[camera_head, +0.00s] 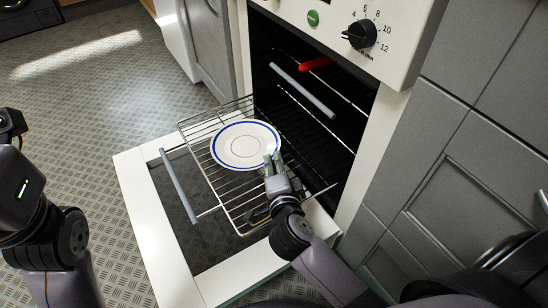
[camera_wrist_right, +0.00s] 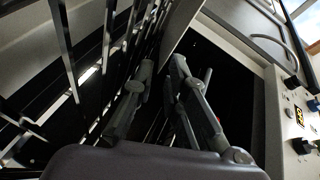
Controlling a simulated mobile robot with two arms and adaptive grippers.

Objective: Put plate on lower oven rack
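A white plate with a blue ring (camera_head: 245,146) lies flat on a wire oven rack (camera_head: 228,200). The rack is pulled out of the oven, above the open door (camera_head: 187,275). My right gripper (camera_head: 272,160) is at the plate's near right edge, over the rack; whether it touches the plate is unclear. In the right wrist view its two fingers (camera_wrist_right: 160,70) stand a little apart, with no plate visible between them. Rack bars (camera_wrist_right: 80,70) show beside them. My left arm shows at the left edge, but its gripper does not show.
The dark oven cavity (camera_head: 290,110) is open behind the rack, with wires higher up and a red item (camera_head: 316,63) inside. A control panel with a black knob (camera_head: 361,34) is above. Grey cabinets (camera_head: 450,180) stand at the right. The floor (camera_head: 90,90) at the left is clear.

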